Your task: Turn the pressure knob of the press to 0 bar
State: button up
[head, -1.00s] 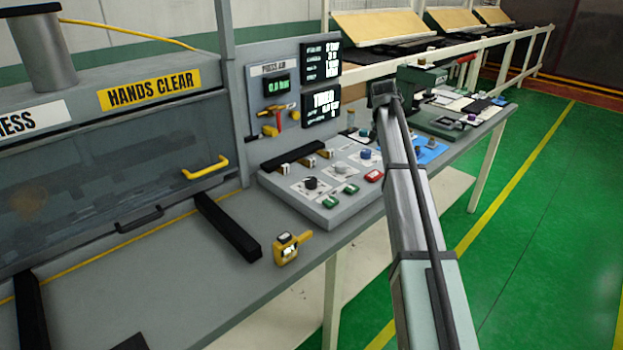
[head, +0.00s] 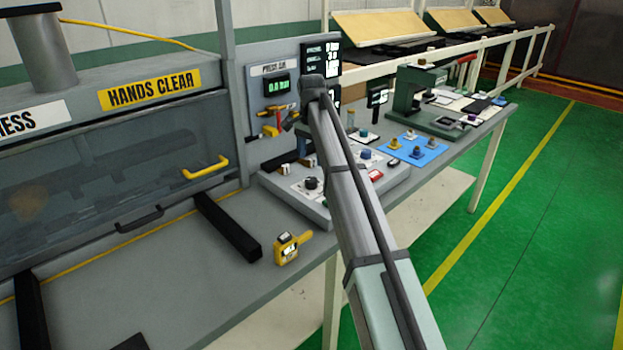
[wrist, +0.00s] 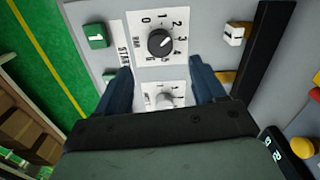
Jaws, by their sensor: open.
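The pressure knob is a round black knob (wrist: 161,42) on a white dial card marked BAR with numbers from 0 up; it lies just beyond my fingertips in the wrist view. Its white mark seems to point toward the 3 side, but I cannot tell exactly. In the head view a black knob (head: 311,183) sits on the grey control panel (head: 325,212). My gripper (wrist: 161,76) is open, with dark blue fingers apart and nothing between them at the tips. A second, greyish knob (wrist: 167,97) on its own card shows between the fingers. The head view mostly hides my gripper behind my arm.
A green button (wrist: 96,36) and a white switch (wrist: 233,34) flank the dial. The press air display (head: 278,86) seems to read 0.0 bar. A yellow device (head: 290,247) lies on the bench in front of the panel. A blue mat (head: 414,160) holds several knobs.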

aim_at(312, 180)
notch_tip(312, 180, down, 9)
dwell(0.4)
jog(key=c, duration=1.1)
